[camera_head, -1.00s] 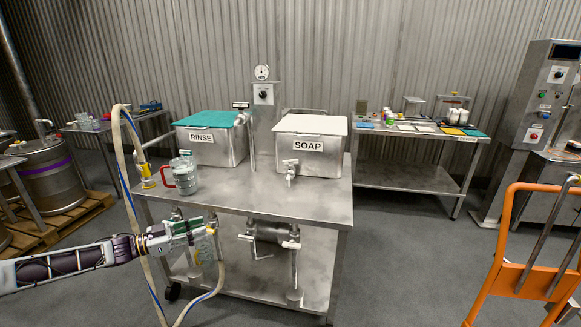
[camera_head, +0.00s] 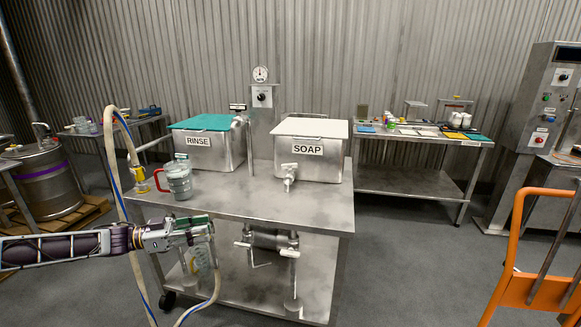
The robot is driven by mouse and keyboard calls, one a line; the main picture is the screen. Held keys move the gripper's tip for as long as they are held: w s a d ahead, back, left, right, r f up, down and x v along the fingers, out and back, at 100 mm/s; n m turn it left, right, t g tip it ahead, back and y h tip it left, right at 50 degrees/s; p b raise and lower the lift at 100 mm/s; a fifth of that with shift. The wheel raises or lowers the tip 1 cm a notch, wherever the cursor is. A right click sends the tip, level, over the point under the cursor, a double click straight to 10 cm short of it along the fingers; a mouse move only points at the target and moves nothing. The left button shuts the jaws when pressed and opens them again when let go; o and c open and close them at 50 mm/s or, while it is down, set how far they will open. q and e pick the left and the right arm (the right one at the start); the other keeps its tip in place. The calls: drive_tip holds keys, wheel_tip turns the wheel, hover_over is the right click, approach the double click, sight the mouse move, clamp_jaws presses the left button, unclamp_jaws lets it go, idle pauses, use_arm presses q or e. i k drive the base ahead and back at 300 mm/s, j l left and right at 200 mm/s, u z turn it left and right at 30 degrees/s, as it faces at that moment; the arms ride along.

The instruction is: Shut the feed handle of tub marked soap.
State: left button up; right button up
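The tub marked SOAP (camera_head: 322,167) is a steel box with a white lid (camera_head: 312,128) on the right of the steel table. A pale tap (camera_head: 289,175) sticks out of its front. Below the tabletop, a valve with a pale handle (camera_head: 290,253) is on the right vertical pipe, and another pale valve handle (camera_head: 243,245) is to its left. I cannot tell which is the soap feed handle. My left gripper (camera_head: 208,230) is in front of the table's front edge, left of these valves and apart from them. Its finger opening is unclear. My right gripper is out of view.
The tub marked RINSE (camera_head: 212,156) with a teal lid stands on the left of the tabletop (camera_head: 230,193). A clear jug (camera_head: 179,180) with a red handle is in front of it. A hose (camera_head: 120,190) hangs at left. An orange trolley (camera_head: 512,240) is at right.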

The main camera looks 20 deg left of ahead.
sight(288, 167)
drive_tip(key=i, duration=1.4)
